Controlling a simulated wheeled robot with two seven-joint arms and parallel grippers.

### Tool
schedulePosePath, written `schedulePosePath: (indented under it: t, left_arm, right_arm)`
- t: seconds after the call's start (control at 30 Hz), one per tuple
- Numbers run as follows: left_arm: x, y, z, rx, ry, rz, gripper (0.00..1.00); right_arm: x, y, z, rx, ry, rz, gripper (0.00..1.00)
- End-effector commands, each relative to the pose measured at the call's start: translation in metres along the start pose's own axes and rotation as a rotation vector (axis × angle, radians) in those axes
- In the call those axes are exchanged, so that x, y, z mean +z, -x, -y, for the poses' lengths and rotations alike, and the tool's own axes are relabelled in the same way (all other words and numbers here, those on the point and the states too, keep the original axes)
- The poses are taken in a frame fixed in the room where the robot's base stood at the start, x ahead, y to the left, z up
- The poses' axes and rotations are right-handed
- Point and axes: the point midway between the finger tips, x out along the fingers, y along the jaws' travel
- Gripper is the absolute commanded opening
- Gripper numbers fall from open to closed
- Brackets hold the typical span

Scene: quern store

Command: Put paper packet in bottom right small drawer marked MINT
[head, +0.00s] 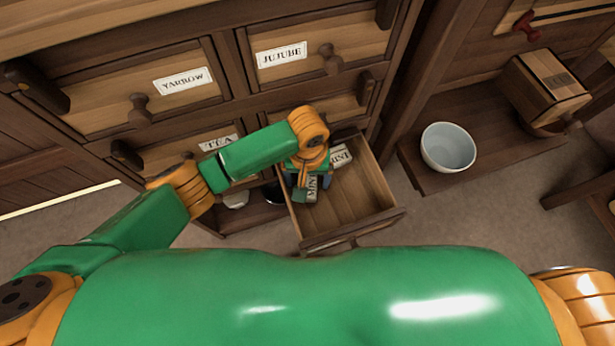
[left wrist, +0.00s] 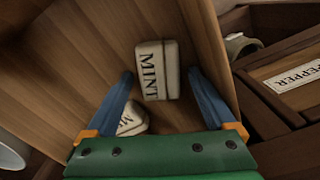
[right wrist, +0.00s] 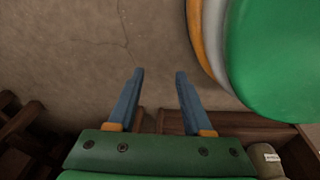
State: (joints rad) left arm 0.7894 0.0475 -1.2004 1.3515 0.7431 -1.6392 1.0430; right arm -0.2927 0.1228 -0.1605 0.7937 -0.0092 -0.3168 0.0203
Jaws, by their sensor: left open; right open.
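The bottom right small drawer (head: 372,224) is pulled open in the head view. Its front label is not visible. Two pale paper packets printed MINT are in it. One packet (head: 312,188) lies at the left side by my left gripper (head: 306,182); the other (head: 341,155) lies toward the back. In the left wrist view, my left gripper (left wrist: 160,73) is open, with one upright-looking MINT packet (left wrist: 154,80) between or just beyond its fingertips, gaps on both sides. The second packet (left wrist: 132,120) is partly hidden by a finger. My right gripper (right wrist: 160,74) is open and empty above the floor.
Closed drawers marked YARROW (head: 183,82) and JUJUBE (head: 283,55) are above. A drawer marked TEA (head: 217,142) is partly behind my left arm. A white bowl (head: 448,148) and a wooden box (head: 545,90) stand on a low shelf at right. The floor in front is clear.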

Motion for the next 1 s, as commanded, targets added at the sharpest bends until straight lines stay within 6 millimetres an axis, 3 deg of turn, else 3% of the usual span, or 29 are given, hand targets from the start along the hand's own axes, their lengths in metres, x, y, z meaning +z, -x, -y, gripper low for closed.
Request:
schedulePosePath:
  t: [0.17,0.27,0.4,0.6,1.0]
  left_arm:
    - [0.0,0.01,0.0,0.001,0.0,-0.002,0.89]
    - [-0.001,0.037,-0.001,0.002,-0.002,-0.002,0.89]
    - [-0.001,0.079,-0.001,0.002,-0.001,-0.003,0.89]
    - [-0.001,0.116,-0.001,0.001,-0.001,-0.001,0.89]
    - [0.0,0.122,0.0,0.0,0.0,0.001,0.89]
  right_arm:
    - [0.0,0.005,-0.001,0.001,0.0,-0.002,0.5]
    - [0.012,0.015,-0.008,0.01,0.001,0.005,0.5]
    - [0.02,0.032,-0.004,0.001,0.006,0.018,0.5]
    - [0.025,0.044,0.006,-0.017,0.013,0.034,0.5]
    - [0.026,0.044,0.008,-0.021,0.015,0.038,0.5]
